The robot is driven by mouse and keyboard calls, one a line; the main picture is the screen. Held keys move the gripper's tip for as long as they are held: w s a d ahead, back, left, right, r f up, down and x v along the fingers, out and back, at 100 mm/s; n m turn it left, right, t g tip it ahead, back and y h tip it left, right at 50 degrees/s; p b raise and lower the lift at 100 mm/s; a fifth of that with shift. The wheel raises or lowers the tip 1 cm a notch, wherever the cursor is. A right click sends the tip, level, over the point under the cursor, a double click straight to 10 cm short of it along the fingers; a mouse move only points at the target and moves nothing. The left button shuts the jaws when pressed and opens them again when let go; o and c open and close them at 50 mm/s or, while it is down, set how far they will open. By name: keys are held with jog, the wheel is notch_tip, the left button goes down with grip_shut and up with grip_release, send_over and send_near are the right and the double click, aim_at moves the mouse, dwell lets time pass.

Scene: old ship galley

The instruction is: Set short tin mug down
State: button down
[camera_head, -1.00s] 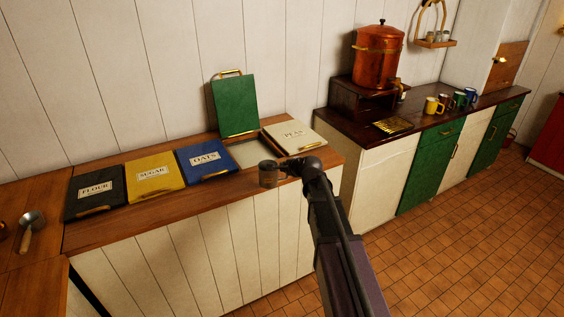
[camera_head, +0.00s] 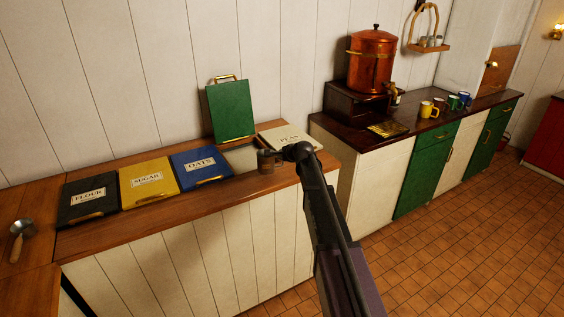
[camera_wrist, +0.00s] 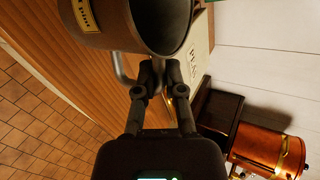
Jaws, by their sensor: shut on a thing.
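The short tin mug (camera_head: 265,163) is a dull grey-brown cup with a brass label. In the wrist view the mug (camera_wrist: 118,25) fills the top, with its open mouth towards the right. My gripper (camera_wrist: 158,72) is shut on its handle, which the fingers partly hide. In the head view my gripper (camera_head: 279,156) holds the mug at the wooden counter (camera_head: 225,194), in front of the open bin (camera_head: 242,157). I cannot tell whether its base touches the wood.
Black flour, yellow sugar (camera_head: 148,184) and blue oats lids (camera_head: 201,166) lie to the left. A green lid (camera_head: 231,111) stands upright behind. The cream peas lid (camera_head: 291,137) is partly behind my arm. A copper urn (camera_head: 372,60) and several mugs stand on the dark counter.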

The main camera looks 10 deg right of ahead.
jog(key=shift+w, duration=0.1)
jog(key=shift+w+d+f+b, duration=0.1)
jog(key=shift+w+f+b, duration=0.45)
jog(key=shift+f+b, duration=1.25)
jog(key=shift+b, duration=0.05)
jog(key=shift+f, duration=0.2)
jog(key=c, duration=0.7)
grip_release()
jog(key=shift+r, duration=0.25)
